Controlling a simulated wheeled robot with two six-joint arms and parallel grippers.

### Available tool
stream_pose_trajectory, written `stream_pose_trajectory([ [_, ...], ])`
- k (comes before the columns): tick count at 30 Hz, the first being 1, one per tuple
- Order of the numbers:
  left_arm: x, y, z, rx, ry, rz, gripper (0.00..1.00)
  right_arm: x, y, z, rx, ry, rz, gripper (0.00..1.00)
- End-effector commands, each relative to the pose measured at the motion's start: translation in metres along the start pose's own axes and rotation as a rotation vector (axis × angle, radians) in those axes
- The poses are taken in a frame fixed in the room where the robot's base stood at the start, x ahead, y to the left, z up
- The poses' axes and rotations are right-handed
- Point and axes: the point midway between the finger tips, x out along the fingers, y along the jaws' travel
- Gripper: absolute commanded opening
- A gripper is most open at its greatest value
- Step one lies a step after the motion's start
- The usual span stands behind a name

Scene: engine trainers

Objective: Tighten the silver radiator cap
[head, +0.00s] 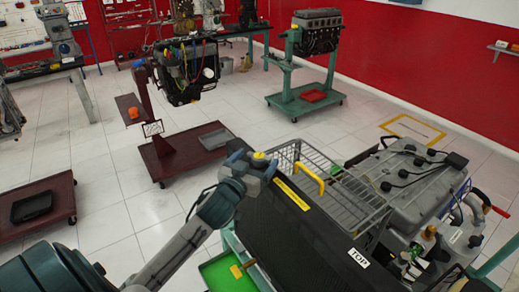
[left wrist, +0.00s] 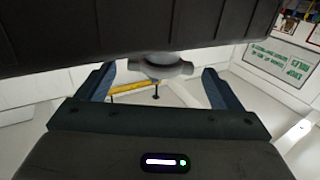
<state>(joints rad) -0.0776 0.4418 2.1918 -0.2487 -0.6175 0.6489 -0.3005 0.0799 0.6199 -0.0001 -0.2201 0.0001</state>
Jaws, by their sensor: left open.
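The silver radiator cap (left wrist: 160,67) shows in the left wrist view as a grey winged cap at the edge of the dark radiator (left wrist: 130,25). In the head view the black radiator (head: 290,225) stands at the front of the engine trainer. My left gripper (head: 257,166) is at the radiator's upper left corner. It is open; in the left wrist view its two fingers (left wrist: 155,85) stand apart on either side of the cap, with gaps visible. In the head view a small yellow piece (head: 259,156) shows at the fingers, and the gripper largely hides the cap. My right gripper is not in view.
A wire basket (head: 345,200) and a yellow handle (head: 309,178) are just right of the gripper. The grey engine cover (head: 415,175) lies beyond. A green tray (head: 225,272) is below the arm. Other engine stands are farther back, with open tiled floor (head: 120,190) at left.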

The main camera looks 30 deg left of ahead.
Motion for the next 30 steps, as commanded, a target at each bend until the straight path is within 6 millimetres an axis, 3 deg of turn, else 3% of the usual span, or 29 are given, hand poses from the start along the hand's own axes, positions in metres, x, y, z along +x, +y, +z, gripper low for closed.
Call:
stream_pose_trajectory([
  [6, 0.023, 0.0, -0.001, -0.002, 0.0, 0.0, 0.87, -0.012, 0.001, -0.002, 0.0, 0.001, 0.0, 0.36],
  [16, 0.027, 0.0, 0.001, 0.0, 0.0, 0.0, 0.87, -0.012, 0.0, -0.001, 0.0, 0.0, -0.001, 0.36],
  [23, 0.027, 0.0, 0.001, 0.0, 0.0, 0.0, 0.44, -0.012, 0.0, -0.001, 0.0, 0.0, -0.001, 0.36],
  [30, 0.027, 0.0, 0.0, 0.001, 0.0, 0.011, 0.43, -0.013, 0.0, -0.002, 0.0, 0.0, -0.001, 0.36],
])
